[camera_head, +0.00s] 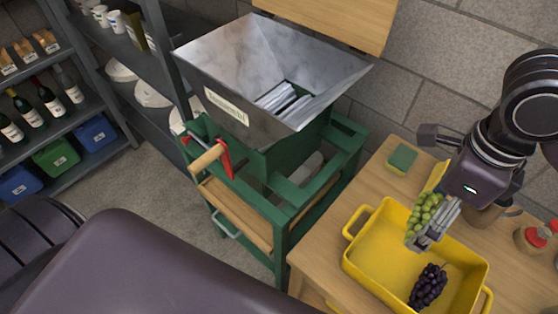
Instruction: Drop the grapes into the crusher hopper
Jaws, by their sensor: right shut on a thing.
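The crusher hopper (215,62) is a wide metal funnel, open at the top, with rollers at its bottom, on a green frame with a red and wooden crank. My right gripper (436,226) is shut on a bunch of green grapes (425,210) and holds it over the yellow crate (372,253), to the right of the hopper. A bunch of dark grapes (428,287) lies in the crate. The gripper's fingers partly hide the green grapes. My left gripper is not in view.
The crate stands on a wooden table (325,262) with a green sponge (401,158), a brown mug (481,217) and red-topped jars (533,238). A wooden board (335,18) rises behind the hopper. Shelves with bottles and bins (55,158) stand at left.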

